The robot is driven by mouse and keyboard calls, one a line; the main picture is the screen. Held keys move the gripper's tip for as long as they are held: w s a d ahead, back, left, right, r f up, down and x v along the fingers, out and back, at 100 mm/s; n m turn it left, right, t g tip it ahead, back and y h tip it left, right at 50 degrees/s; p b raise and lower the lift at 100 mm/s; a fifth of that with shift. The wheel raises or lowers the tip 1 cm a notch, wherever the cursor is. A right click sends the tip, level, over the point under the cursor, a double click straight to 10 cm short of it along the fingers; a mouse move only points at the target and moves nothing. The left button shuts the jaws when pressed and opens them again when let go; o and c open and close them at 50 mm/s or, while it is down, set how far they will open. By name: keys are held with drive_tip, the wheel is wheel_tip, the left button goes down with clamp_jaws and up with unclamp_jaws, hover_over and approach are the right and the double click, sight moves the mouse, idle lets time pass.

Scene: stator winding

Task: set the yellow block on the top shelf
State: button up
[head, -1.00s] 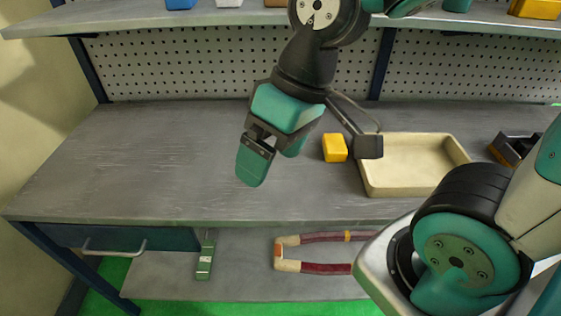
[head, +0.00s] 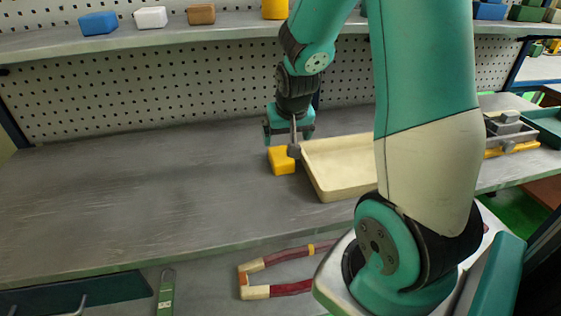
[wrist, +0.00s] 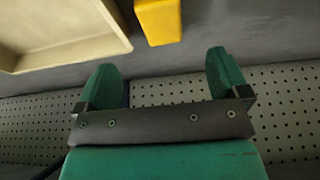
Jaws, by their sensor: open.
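The yellow block (head: 282,161) sits on the workbench against the left end of the cream tray (head: 345,187). In the wrist view the yellow block (wrist: 158,20) lies beyond the fingertips, roughly in line with the gap between them. My gripper (head: 288,136) is just above and behind the block in the head view, its fingers partly hidden. In the wrist view my gripper (wrist: 161,62) is open, with nothing between its green fingers. The top shelf (head: 180,33) runs across the back above the pegboard.
The shelf carries a blue block (head: 98,23), a white block (head: 150,17), a brown block (head: 201,14) and another yellow object (head: 275,9). The bench (head: 130,195) is clear on the left. My arm hides part of the tray.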

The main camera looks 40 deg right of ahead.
sight(281, 154)
drive_tip(key=x, duration=0.7)
drive_tip(key=shift+w+p+x, duration=0.2)
drive_tip(key=shift+p+x, duration=0.15)
drive_tip(key=shift+x, duration=1)
drive_tip(key=shift+w+p+x, duration=0.2)
drive_tip(key=shift+p+x, duration=0.1)
drive_tip(key=shift+x, duration=1.05)
drive_tip(key=shift+d+r, duration=0.2)
drive_tip(key=shift+r, duration=0.05)
drive_tip(key=c, duration=1.2)
drive_tip(key=shift+r, duration=0.15)
wheel_tip(281, 154, up, 20)
drive_tip(key=shift+b, duration=0.3)
